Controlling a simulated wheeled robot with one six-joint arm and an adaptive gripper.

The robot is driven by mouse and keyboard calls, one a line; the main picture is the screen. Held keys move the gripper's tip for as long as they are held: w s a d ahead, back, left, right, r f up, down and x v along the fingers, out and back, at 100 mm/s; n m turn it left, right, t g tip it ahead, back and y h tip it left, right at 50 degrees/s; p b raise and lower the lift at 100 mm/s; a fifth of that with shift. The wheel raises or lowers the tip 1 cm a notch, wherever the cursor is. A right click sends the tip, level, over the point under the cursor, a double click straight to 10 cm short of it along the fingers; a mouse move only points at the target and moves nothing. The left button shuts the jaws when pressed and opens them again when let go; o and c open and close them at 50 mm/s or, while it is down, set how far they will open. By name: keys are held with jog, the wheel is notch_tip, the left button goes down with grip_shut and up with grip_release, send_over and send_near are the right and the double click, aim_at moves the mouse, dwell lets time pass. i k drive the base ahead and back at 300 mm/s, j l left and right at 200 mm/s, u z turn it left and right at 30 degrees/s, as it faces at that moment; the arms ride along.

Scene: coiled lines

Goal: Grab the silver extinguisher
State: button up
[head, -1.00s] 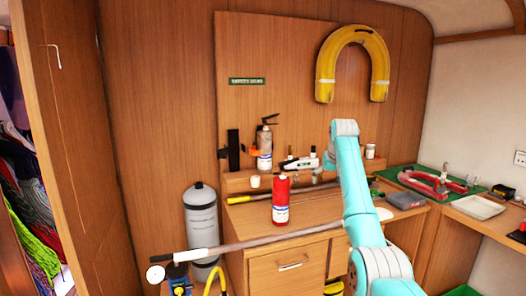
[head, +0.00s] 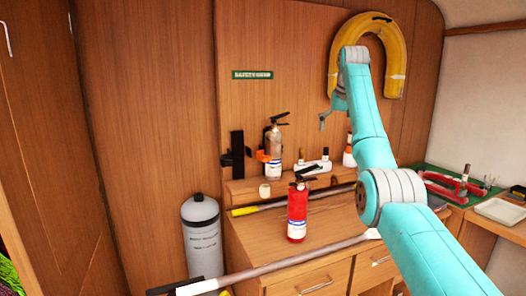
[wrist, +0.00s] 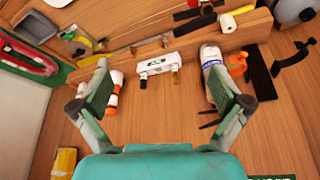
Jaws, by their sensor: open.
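The silver extinguisher (head: 275,148), with a black handle and a white label, stands upright on the small shelf against the wooden panel, beside an orange clip. In the wrist view it shows upside down (wrist: 211,58), partly hidden behind the right finger. My gripper (head: 327,112) is up and right of it in the head view, mostly hidden by my arm. In the wrist view my gripper (wrist: 155,75) is open and empty. I cannot tell whether the right finger touches the extinguisher.
A red extinguisher (head: 297,214) stands on the counter in front of the shelf. A white holder (head: 312,167) and an orange-and-white bottle (head: 349,152) share the shelf. A black bracket (head: 236,152) is on the left, and a grey cylinder (head: 201,235) stands below. A yellow horseshoe buoy (head: 393,62) hangs above.

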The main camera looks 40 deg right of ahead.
aim_at(273, 137)
jog(key=i, duration=1.3)
jog(key=j+u, duration=0.05)
jog(key=j, duration=0.05)
